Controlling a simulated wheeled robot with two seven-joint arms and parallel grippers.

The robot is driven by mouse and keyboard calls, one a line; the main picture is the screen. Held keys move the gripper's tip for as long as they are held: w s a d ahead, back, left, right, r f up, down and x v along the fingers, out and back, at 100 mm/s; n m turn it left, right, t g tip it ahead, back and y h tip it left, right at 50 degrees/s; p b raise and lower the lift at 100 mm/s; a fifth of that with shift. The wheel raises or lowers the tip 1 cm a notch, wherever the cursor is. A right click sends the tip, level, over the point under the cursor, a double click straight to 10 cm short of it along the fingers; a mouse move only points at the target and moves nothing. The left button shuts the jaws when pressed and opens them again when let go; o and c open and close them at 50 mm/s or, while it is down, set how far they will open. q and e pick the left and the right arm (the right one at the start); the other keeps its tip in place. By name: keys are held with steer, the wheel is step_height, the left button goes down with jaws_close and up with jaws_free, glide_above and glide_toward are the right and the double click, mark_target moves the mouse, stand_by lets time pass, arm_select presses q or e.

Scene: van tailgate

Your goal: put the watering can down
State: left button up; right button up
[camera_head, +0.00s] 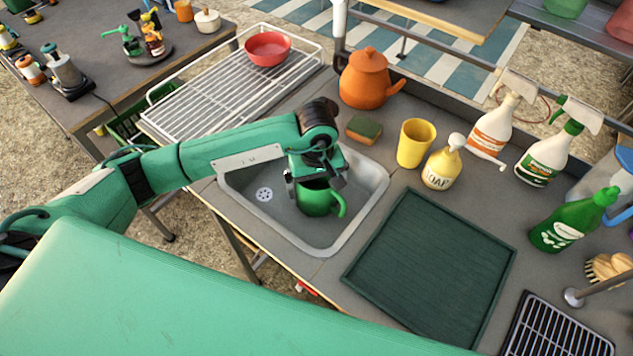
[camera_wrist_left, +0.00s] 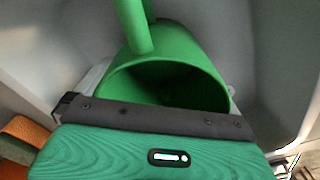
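The green watering can (camera_head: 316,200) is inside the grey sink (camera_head: 372,190), its curved tube-like part pointing right in the head view. My left gripper (camera_head: 316,182) reaches down over it, with a finger close against each side of its body. In the left wrist view the can (camera_wrist_left: 178,55) fills the space ahead of the gripper, its dark opening facing the camera. The fingertips are mostly hidden there. I cannot tell whether the can's base touches the sink floor. My right gripper is not in view.
A yellow cup (camera_head: 415,143), a sponge (camera_head: 364,129) and a soap bottle (camera_head: 442,165) stand beside the sink's right and back rim. An orange pot (camera_head: 367,80) is behind it. A dark green tray (camera_head: 435,270) lies to the right, empty. A wire rack (camera_head: 215,95) is at the left.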

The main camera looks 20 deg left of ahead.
arm_select(q)
steer(key=shift+r, duration=0.15)
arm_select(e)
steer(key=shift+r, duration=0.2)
arm_select(q)
steer(key=shift+r, duration=0.25)
step_height(320, 180, up, 3)
steer(key=shift+w+f, duration=0.1)
step_height(320, 180, up, 9)
steer(key=b, duration=0.1)
steer(key=shift+f+b, duration=0.15)
steer(key=shift+b, duration=0.25)
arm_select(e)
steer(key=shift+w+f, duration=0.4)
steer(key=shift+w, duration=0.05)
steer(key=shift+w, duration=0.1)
